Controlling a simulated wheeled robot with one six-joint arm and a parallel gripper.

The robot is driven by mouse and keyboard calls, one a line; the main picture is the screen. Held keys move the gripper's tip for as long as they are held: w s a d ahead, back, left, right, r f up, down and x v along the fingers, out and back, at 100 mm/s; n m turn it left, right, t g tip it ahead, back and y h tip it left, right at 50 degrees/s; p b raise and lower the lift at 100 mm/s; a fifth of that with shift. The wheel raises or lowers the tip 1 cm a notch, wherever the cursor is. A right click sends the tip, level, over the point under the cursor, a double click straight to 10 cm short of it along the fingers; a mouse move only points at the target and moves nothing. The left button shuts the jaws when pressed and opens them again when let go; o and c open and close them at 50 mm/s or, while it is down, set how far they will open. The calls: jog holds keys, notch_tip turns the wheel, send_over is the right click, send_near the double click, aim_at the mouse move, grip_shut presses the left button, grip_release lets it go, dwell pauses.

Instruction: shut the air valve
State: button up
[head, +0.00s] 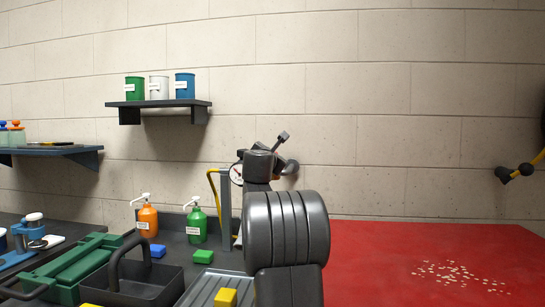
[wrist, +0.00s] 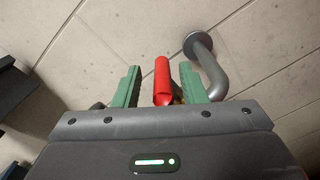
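The red valve handle (wrist: 162,82) shows in the wrist view, between the two green fingers of my gripper (wrist: 160,88). The fingers are open, with a gap on each side of the handle, and I see no contact. A bit of brass-coloured metal (wrist: 178,97) shows beside the handle's lower end. A grey pipe (wrist: 207,68) bends out from a round wall flange just right of the fingers. In the head view my own arm hides the valve handle. A round white gauge (head: 237,174) shows just left of the arm.
A yellow hose (head: 212,186) and a grey post (head: 225,205) stand left of my arm. Orange (head: 148,220) and green (head: 196,225) pump bottles stand on the dark bench. A wall shelf (head: 158,104) holds three tins. A red surface (head: 400,255) with pale scraps lies right.

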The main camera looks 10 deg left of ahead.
jog(key=s+b, duration=0.2)
jog(key=s, duration=1.1)
jog(key=shift+s+b, duration=0.35)
jog(key=shift+s, duration=0.05)
jog(key=shift+w, duration=0.1)
jog(key=w+p, duration=0.2)
jog(key=w, duration=1.1)
jog(key=shift+w+d+p, duration=0.15)
jog(key=shift+w+p, duration=0.2)
jog(key=shift+p, duration=0.05)
